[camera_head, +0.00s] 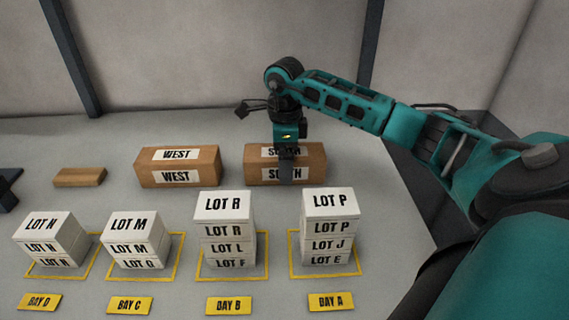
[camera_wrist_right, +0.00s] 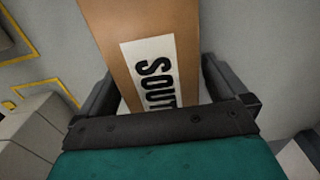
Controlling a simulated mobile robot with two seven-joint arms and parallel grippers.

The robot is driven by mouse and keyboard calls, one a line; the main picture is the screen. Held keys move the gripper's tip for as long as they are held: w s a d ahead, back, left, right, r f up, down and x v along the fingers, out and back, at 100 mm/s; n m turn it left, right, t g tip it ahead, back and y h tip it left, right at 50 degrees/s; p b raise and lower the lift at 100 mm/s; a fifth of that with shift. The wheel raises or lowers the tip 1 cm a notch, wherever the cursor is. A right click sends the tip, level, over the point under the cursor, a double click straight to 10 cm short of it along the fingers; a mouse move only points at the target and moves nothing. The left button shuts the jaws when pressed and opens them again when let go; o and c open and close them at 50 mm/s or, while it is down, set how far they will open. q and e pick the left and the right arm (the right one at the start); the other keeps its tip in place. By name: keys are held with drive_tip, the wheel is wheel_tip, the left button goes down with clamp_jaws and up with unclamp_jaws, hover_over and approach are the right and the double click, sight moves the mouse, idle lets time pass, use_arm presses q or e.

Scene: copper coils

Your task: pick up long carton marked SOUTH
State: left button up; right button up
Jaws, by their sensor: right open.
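The long brown carton marked SOUTH (camera_head: 315,167) lies on the grey table at the back, with white labels on its top and front. My right gripper (camera_head: 286,174) is above it, pointing down, with one finger in front of the carton's front label. In the right wrist view the carton (camera_wrist_right: 118,22) runs between the two open fingers of my right gripper (camera_wrist_right: 160,78). One finger is on each side of it; I cannot tell whether they touch it. The carton's far finger side is hidden in the head view.
A similar carton marked WEST (camera_head: 210,165) lies to the left, and a small wooden block (camera_head: 79,177) further left. In front stand stacks of white LOT boxes (camera_head: 225,207) in yellow outlines, with yellow BAY signs (camera_head: 229,306) before them.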

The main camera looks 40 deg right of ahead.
drive_tip(key=shift+f, duration=0.9)
drive_tip(key=c, duration=1.2)
